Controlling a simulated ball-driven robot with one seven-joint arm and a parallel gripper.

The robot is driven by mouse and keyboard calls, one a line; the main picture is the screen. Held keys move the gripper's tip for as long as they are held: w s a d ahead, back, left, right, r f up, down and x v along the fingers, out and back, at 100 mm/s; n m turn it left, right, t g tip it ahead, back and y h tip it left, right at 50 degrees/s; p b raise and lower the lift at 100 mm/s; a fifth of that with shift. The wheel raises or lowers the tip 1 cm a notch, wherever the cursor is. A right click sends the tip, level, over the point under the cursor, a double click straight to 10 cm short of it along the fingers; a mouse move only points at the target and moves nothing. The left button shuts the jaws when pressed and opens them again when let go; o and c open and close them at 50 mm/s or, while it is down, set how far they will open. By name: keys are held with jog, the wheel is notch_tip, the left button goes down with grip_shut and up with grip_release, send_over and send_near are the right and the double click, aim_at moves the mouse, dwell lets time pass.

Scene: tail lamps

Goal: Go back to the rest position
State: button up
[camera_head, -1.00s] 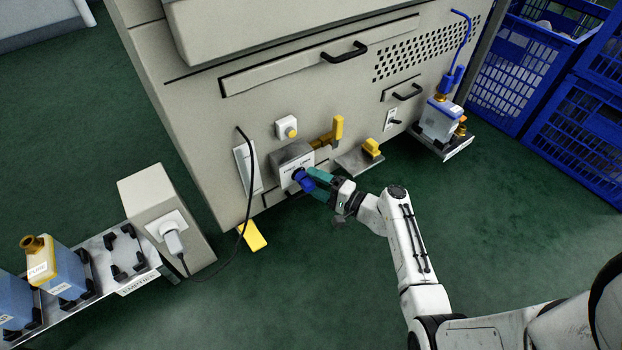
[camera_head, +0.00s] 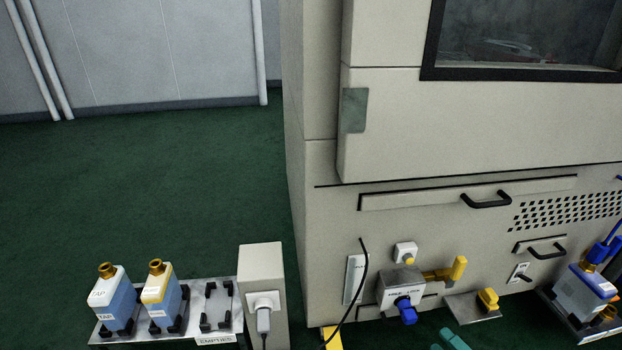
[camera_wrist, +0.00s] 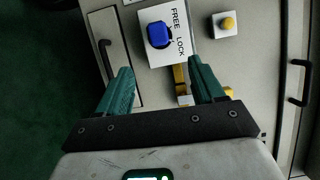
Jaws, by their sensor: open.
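My gripper (camera_wrist: 160,72) is open, with its two teal fingers spread and nothing between them. In the head view only the teal fingers (camera_head: 450,341) show at the bottom edge, below and right of the lock box. The blue knob (camera_head: 407,313) sits on the grey lock box (camera_head: 398,284) low on the machine front. In the wrist view the blue knob (camera_wrist: 159,36) lies beyond the fingertips, apart from them, beside the words FREE and LOCK. My arm is mostly out of the head view.
The beige machine (camera_head: 470,130) stands close in front. A yellow valve handle (camera_head: 458,268) and a yellow pedal (camera_head: 488,299) are near the lock box. At left, a rack (camera_head: 215,337) holds two bottles beside a beige post (camera_head: 262,262). Green floor is open behind them.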

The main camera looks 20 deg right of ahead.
jog(key=s+a+f+n+g+y+p, duration=0.1)
jog(key=s+a+f+n+g+y, duration=0.15)
jog(key=a+n+g, duration=0.4)
jog(key=s+a+f+n+g+y, duration=0.1)
jog(key=a+n+g+y, duration=0.25)
jog(key=a, duration=0.55)
jog(key=s+a+r+n+g+h, duration=0.4)
jog(key=s+n+g, duration=0.15)
jog(key=s, duration=0.25)
jog(key=s+r+g+h+p, duration=0.1)
jog(key=s+r+h+p, duration=0.1)
jog(key=r+p, duration=1.7)
jog(key=s+d+r+n+h+p, duration=0.1)
jog(key=s+r+h+p, duration=0.1)
jog(key=r+p, duration=1.8)
notch_tip(320, 180, up, 5)
jog(key=shift+d+r+g, duration=0.1)
jog(key=shift+d+g, duration=0.05)
jog(key=shift+g, duration=0.2)
